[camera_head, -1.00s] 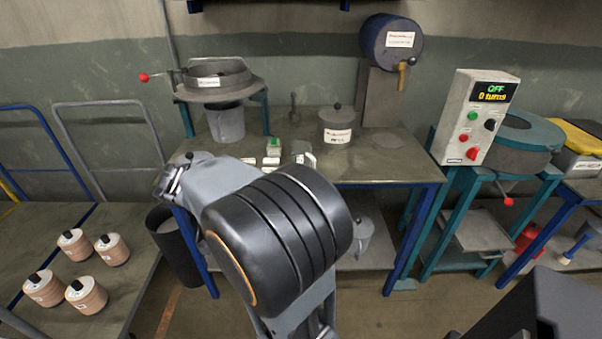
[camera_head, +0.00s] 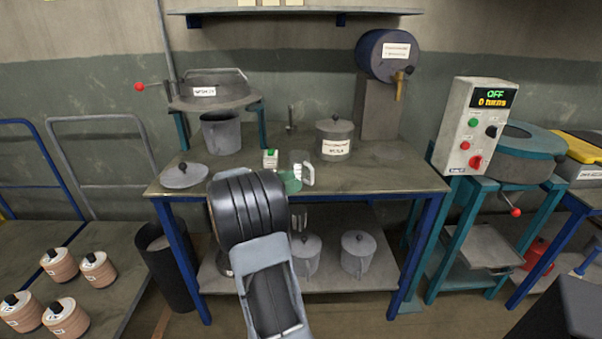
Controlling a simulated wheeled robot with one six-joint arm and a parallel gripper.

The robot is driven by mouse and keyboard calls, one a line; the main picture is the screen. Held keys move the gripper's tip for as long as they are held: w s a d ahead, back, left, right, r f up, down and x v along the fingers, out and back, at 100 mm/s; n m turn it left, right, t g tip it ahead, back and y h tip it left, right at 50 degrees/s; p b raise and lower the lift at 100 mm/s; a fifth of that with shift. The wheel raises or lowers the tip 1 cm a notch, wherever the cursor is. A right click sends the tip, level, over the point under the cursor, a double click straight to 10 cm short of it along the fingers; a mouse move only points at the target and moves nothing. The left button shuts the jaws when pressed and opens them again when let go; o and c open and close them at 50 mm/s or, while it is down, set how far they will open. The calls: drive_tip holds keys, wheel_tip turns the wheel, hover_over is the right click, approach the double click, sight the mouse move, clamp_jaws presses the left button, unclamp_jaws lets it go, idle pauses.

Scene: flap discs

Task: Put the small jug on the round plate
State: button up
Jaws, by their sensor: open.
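A small clear jug (camera_head: 296,171) with a pale handle stands on the workbench (camera_head: 400,178), near its front middle. A green patch shows at its lower left. My dark arm joint and grey link rise in front of the bench, left of the jug. I see no contact with the jug.
A grey lid (camera_head: 184,175) lies at the bench's left end. A lidded canister (camera_head: 336,140) stands behind the jug, near a blue barrel (camera_head: 388,50) on a stand. A bucket (camera_head: 221,132) sits below the sieve.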

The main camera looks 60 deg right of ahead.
sight(311, 183)
drive_tip(key=shift+x, duration=3.45)
drive_tip(key=shift+f, duration=0.1)
drive_tip(key=shift+c, duration=0.2)
drive_tip(key=shift+w, duration=0.1)
clamp_jaws()
